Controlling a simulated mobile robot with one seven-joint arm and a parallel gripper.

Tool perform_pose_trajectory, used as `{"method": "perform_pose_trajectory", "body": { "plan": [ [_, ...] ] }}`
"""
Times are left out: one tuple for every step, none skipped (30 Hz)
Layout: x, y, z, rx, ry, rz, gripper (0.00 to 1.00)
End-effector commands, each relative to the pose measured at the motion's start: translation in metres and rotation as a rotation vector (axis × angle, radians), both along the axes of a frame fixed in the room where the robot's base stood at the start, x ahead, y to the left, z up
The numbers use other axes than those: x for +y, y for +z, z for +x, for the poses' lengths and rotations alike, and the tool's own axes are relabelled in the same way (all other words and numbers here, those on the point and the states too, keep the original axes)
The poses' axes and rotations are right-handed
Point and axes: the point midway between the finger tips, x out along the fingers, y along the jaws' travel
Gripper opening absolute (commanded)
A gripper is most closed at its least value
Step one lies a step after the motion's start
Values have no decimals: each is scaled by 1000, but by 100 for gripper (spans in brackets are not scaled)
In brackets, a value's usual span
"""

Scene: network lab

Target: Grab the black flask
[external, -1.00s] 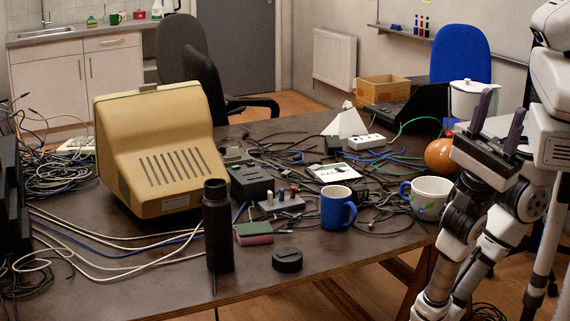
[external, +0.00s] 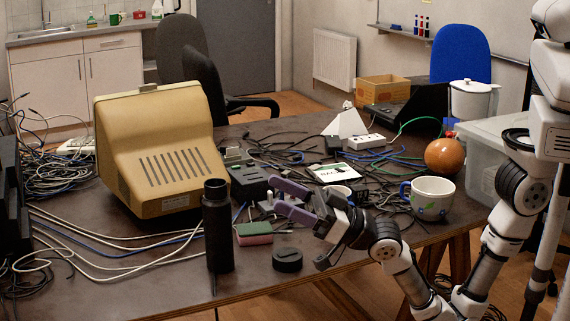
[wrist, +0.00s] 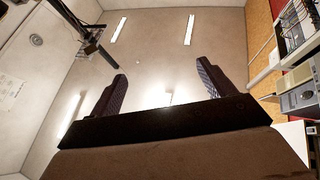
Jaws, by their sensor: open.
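The black flask (external: 218,228) stands upright near the front edge of the table in the external view. A round black lid (external: 287,260) lies on the table to its right. My gripper (external: 276,199) is open and empty, with its two purple fingers pointing left towards the flask.
A sponge (external: 253,234) lies between the flask and my gripper. A beige monitor (external: 160,150) stands behind the flask. A white mug (external: 432,198) and an orange ball (external: 445,156) are at the right. Cables clutter the table (external: 150,285); its front left is clearer.

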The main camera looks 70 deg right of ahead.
Motion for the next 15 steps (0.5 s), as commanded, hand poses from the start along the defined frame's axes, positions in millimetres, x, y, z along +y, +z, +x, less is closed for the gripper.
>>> {"method": "perform_pose_trajectory", "body": {
  "plan": [
    [-26, -35, 29, 110, -93, -32, 82],
    [-41, -55, 43, 172, -144, -48, 82],
    [-62, -80, 58, 244, -208, -62, 82],
    [-76, -96, 66, 291, -251, -71, 82],
    [-89, -111, 73, 335, -290, -78, 82],
    [-106, -127, 79, 382, -337, -85, 82],
    [-116, -138, 82, 413, -365, -89, 82],
    [-125, -147, 85, 438, -389, -92, 82],
    [-134, -156, 87, 464, -415, -94, 82],
    [-138, -161, 88, 477, -428, -97, 82],
    [-142, -164, 90, 487, -439, -96, 82],
    [-145, -167, 93, 496, -448, -97, 82],
    [-147, -168, 96, 499, -451, -97, 82],
    [-147, -168, 100, 501, -453, -98, 82],
    [-147, -167, 106, 500, -453, -97, 82]
  ]
}}
